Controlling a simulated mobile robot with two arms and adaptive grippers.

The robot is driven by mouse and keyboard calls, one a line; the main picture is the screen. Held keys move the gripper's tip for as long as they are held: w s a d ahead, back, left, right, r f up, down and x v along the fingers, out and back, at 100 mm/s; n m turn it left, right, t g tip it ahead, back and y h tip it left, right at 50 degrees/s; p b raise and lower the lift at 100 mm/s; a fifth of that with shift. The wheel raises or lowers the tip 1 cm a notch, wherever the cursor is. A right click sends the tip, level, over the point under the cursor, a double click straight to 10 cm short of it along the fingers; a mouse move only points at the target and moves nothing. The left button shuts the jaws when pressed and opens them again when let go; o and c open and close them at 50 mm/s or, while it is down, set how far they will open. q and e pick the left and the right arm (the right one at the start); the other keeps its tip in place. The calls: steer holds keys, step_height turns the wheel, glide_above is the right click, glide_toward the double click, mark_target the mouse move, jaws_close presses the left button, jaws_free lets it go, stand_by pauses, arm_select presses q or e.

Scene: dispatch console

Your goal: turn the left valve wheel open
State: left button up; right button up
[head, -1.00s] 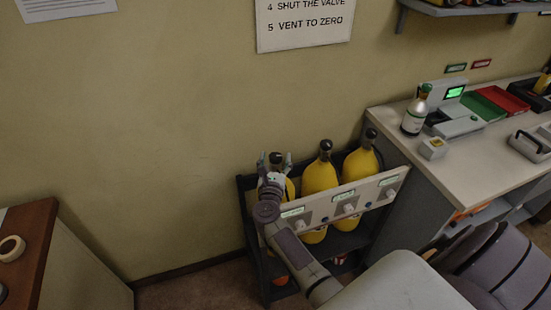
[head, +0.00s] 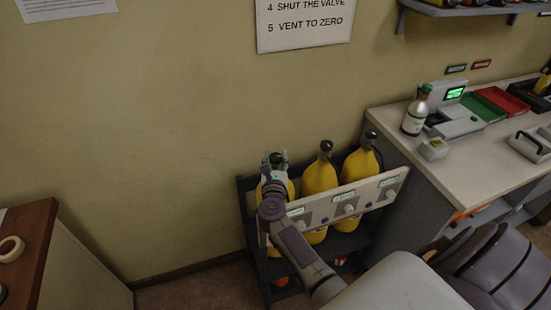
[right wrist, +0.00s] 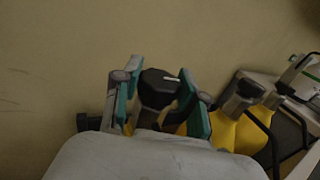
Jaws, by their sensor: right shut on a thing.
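The left valve wheel (right wrist: 158,90) is a dark knob with a small pale mark, on top of the leftmost yellow cylinder (head: 290,188). My right gripper (head: 276,158) is at the top of that cylinder, its arm reaching up from below. In the right wrist view its green-padded fingers (right wrist: 156,98) stand on either side of the knob and are shut on it. The arm hides much of the left cylinder in the head view. My left gripper is not in view.
Two more yellow cylinders, the middle one (head: 320,178) and the right one (head: 360,165), stand close beside it in a dark rack (head: 246,215). A pale panel (head: 372,198) with small knobs crosses their front. A counter (head: 480,150) stands to the right.

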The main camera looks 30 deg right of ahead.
steer(key=n+t+y, duration=0.1)
steer(key=y, duration=0.1)
steer(key=n+t+y+b, duration=0.1)
steer(key=n+y, duration=0.1)
steer(key=y, duration=0.1)
steer(key=shift+d+f+n+t, duration=0.1)
steer(key=shift+n+t, duration=0.2)
steer(key=shift+n+y, duration=0.4)
steer(key=shift+y, duration=0.2)
steer(key=o, duration=1.2)
steer(key=shift+c, duration=0.2)
steer(key=shift+s, duration=0.15)
glide_above(290, 203)
